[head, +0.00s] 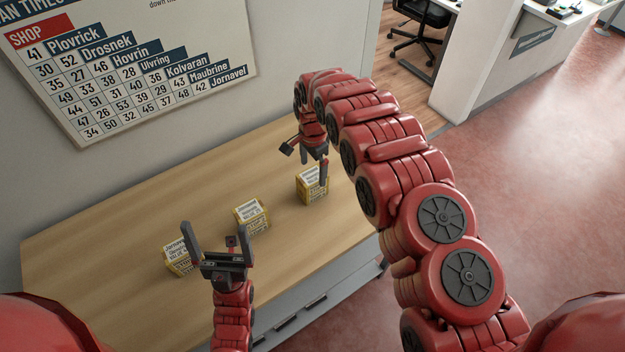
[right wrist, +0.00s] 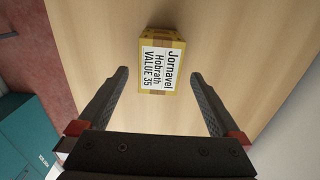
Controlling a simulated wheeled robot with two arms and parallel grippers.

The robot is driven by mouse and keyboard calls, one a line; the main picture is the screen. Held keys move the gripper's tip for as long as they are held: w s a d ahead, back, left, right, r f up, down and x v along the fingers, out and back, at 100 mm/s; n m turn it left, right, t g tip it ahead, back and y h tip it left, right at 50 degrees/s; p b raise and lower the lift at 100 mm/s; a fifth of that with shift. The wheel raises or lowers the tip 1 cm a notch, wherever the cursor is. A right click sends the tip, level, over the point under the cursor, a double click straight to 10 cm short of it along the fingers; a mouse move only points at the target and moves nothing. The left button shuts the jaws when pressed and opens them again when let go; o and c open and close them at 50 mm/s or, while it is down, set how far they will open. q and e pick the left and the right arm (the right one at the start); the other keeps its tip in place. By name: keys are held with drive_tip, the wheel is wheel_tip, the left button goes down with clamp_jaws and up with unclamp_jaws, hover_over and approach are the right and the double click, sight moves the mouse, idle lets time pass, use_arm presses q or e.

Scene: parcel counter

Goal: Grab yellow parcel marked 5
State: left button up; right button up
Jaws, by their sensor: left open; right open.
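Three yellow parcels with white labels stand on the wooden counter in the head view: a left one (head: 178,262), a middle one (head: 252,218) and a right one (head: 308,190). Their numbers are too small to read there. My right gripper (head: 315,168) is open above the right parcel, partly covering it. In the right wrist view a yellow parcel (right wrist: 160,62) lies ahead of the open fingers of this gripper (right wrist: 160,74), labelled "Jornavel Hobrath VALUE 35". The fingertips flank its near end without visible contact. My left gripper (head: 212,212) is open and empty, in front of the left parcel and partly hiding it.
The counter (head: 120,215) is bare around the parcels. A wall board (head: 130,60) lists place names, including Jornavel, above a number grid. Red floor (head: 560,200) lies to the right, with an office chair (head: 418,25) and a white desk behind.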

sight(313, 174)
wheel_tip(313, 174, down, 5)
drive_tip(key=shift+s+r, duration=0.1)
drive_tip(key=shift+r, duration=0.1)
drive_tip(key=c, duration=1.5)
drive_tip(key=shift+r+b, duration=0.15)
drive_tip(key=shift+b, duration=0.15)
